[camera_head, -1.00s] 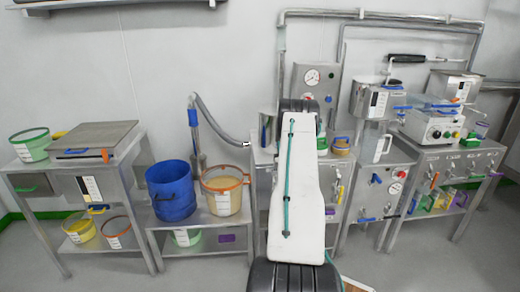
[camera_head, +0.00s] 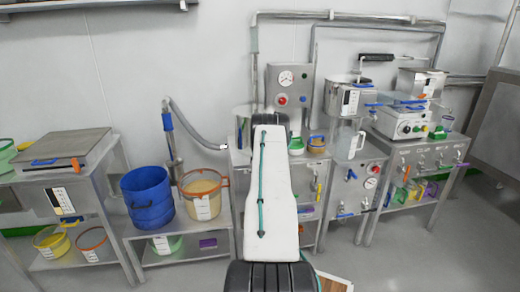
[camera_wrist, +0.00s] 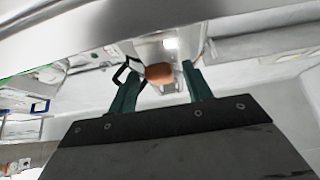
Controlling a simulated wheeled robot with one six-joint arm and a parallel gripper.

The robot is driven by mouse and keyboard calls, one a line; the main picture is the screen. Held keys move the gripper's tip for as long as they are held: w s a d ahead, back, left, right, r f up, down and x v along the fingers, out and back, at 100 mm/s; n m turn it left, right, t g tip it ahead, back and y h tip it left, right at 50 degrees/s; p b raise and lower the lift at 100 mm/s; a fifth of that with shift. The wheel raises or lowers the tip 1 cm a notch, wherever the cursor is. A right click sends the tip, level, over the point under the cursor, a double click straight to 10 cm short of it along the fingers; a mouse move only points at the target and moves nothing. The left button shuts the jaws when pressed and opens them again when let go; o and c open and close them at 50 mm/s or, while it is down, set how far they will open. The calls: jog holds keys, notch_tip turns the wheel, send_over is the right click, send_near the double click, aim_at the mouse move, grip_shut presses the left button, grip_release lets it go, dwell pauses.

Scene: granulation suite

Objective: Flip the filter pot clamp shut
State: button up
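My gripper (camera_wrist: 160,76) is open in the wrist view, with two dark green fingers apart. A rounded orange-brown piece (camera_wrist: 159,72) shows between the fingertips, with a black loop beside it. I cannot tell whether it is the clamp's handle, or whether a finger touches it. In the head view my white arm hides the gripper and part of the bench behind it. A steel pot (camera_head: 242,114) shows partly left of the arm there. I cannot make out the filter pot clamp for certain.
A steel panel with a gauge (camera_head: 286,76) stands behind my arm. A blue drum (camera_head: 148,198) and an orange-rimmed tub (camera_head: 203,205) stand on a low bench at left. A steel hopper (camera_head: 347,97) and a control box (camera_head: 402,123) stand at right.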

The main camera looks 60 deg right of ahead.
jog(key=shift+f, duration=0.1)
jog(key=v, duration=0.7)
jog(key=shift+s+a+f, duration=0.15)
jog(key=shift+s+a, duration=0.1)
jog(key=shift+a, duration=0.05)
dwell(0.4)
